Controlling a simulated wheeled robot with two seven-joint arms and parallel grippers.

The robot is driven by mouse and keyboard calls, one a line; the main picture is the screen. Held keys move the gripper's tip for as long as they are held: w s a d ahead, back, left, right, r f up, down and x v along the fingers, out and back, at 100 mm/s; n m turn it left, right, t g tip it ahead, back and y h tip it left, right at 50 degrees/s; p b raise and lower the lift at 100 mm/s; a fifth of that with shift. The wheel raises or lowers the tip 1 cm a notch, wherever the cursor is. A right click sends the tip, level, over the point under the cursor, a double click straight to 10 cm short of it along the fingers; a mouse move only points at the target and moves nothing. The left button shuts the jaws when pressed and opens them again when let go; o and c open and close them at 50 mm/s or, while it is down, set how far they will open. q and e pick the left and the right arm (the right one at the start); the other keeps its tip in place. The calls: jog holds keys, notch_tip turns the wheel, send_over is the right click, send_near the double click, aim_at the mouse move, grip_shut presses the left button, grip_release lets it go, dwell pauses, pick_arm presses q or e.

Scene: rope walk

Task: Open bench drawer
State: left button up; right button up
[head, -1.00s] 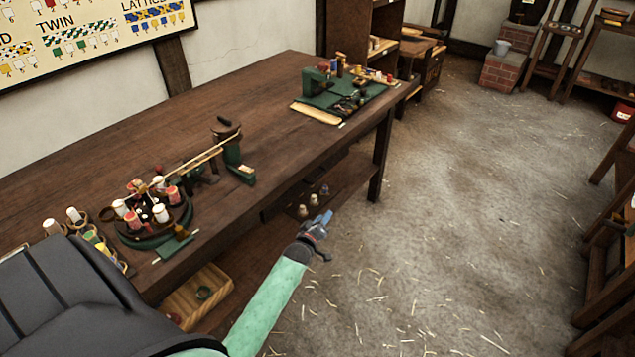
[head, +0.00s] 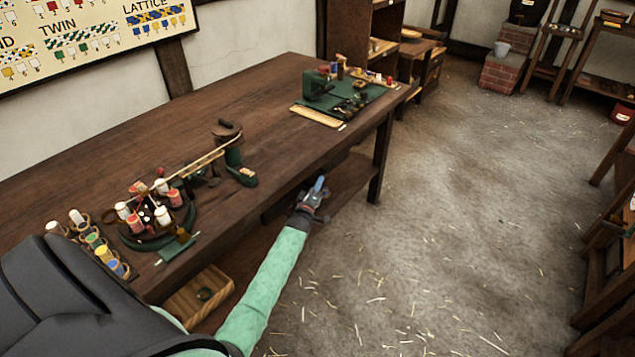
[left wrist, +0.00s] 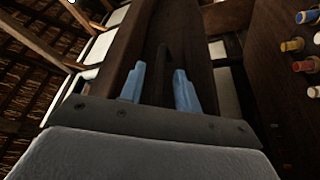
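The workbench (head: 130,145) is a long dark wooden table along the wall. Its drawer (head: 284,203) is a dark front below the front edge of the bench top and looks closed; my gripper hides part of it. My left gripper (head: 318,187) is at this front, with blue fingers pointing towards it. In the left wrist view the fingers of the gripper (left wrist: 158,90) are apart, with a dark upright bar (left wrist: 162,72), perhaps the drawer handle, between them. Contact cannot be told. My right gripper is not in view.
A braiding stand with bobbins (head: 155,215) and a green mat (head: 335,102) with small tools lie on the bench. A wooden tray (head: 200,298) sits on the lower shelf. The straw-strewn floor (head: 430,230) to the right is clear.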

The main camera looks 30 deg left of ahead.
pick_arm(q)
jog(key=shift+w+a+r, duration=0.1)
jog(key=shift+w+a, duration=0.05)
jog(key=shift+w, duration=0.4)
grip_shut()
